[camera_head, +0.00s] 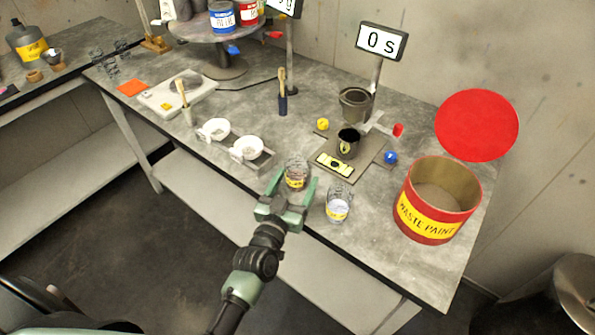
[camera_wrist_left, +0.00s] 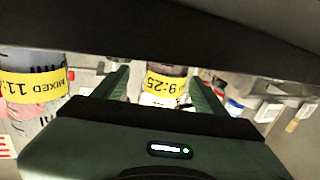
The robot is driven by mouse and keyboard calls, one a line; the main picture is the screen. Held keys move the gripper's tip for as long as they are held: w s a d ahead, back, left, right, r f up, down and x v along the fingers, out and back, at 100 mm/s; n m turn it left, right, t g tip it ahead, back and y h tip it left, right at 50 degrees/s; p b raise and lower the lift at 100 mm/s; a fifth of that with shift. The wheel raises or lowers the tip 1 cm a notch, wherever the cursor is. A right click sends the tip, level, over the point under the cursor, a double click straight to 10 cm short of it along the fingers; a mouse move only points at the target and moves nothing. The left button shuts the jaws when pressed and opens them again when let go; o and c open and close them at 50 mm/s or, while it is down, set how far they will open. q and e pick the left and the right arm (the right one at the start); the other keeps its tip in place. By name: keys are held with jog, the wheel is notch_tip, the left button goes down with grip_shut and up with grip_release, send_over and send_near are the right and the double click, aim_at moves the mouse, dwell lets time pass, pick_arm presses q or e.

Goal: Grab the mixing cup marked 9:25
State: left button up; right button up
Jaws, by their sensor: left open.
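The mixing cup marked 9:25 (camera_head: 296,172) is a clear cup with a yellow label, standing near the table's front edge. In the left wrist view its 9:25 label (camera_wrist_left: 165,83) shows upside down between the two fingers. My left gripper (camera_head: 291,184) is open, with a finger on either side of the cup's near side. I cannot tell whether the fingers touch it. A second clear cup (camera_head: 338,206) stands to the right; in the left wrist view a cup with a label starting "MIXED 11" (camera_wrist_left: 36,85) is outside the fingers. My right gripper is not in view.
A red waste paint bucket (camera_head: 434,226) stands at the table's right. Behind the cups are a black cup (camera_head: 348,142) and a yellow-faced device (camera_head: 335,165). White bowls in a holder (camera_head: 258,163) stand left of the gripper. The table front edge is close below.

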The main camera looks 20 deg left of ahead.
aim_at(300, 167)
pick_arm(q)
jog(key=w, duration=0.2)
jog(key=shift+w+a+r+p, duration=0.1)
jog(key=shift+w+a+p, duration=0.05)
jog(key=shift+w+p, duration=0.2)
jog(key=shift+w+f, duration=0.25)
jog(key=shift+w, duration=0.95)
jog(key=c, duration=1.5)
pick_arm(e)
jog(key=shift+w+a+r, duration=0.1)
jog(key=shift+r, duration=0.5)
pick_arm(q)
jog(key=shift+r, duration=0.15)
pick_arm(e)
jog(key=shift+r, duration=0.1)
